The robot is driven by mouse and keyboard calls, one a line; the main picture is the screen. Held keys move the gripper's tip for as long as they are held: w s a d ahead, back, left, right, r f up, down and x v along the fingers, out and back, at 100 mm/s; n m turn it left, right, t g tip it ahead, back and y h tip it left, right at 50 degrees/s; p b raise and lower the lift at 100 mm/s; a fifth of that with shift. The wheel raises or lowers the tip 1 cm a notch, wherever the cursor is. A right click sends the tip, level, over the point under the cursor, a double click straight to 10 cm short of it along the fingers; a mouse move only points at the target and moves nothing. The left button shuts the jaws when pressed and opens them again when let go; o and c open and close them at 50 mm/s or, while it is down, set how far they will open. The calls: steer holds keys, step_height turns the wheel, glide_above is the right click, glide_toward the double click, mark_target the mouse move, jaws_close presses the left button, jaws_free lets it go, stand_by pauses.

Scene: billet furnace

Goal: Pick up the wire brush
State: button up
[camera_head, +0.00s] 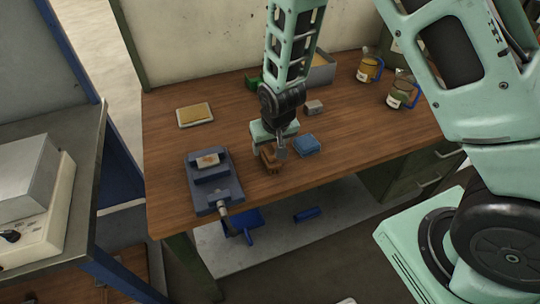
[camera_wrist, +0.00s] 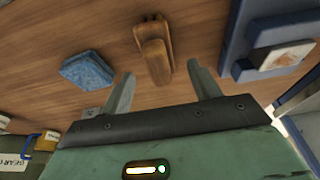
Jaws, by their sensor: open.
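A brown wooden piece, which looks like the wire brush (camera_head: 268,160), lies on the wooden workbench (camera_head: 170,145) near its front edge. In the wrist view the brush (camera_wrist: 154,55) points away from my gripper, its near end roughly between the fingertips. No bristles can be made out. My gripper (camera_head: 269,147) is open and points down just over the brush; the wrist view shows its two fingers (camera_wrist: 161,76) spread, one on each side. I cannot tell whether the fingers touch the brush. My gripper hides part of it in the head view.
A blue block (camera_head: 307,145) lies close right of the brush. A blue-grey fixture (camera_head: 207,182) holding a light block stands left. A small grey block (camera_head: 314,107), a yellow pad on a tray (camera_head: 195,114) and labelled jars (camera_head: 369,69) lie farther back.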

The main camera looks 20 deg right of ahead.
mark_target(270, 148)
steer(key=shift+p+x, duration=0.55)
steer(key=shift+x, duration=1.4)
steer(key=shift+s, duration=0.1)
steer(key=c, duration=1.1)
steer(key=shift+r, duration=0.1)
step_height(270, 148, up, 10)
steer(key=shift+f+b, duration=0.1)
steer(key=shift+b, duration=1.05)
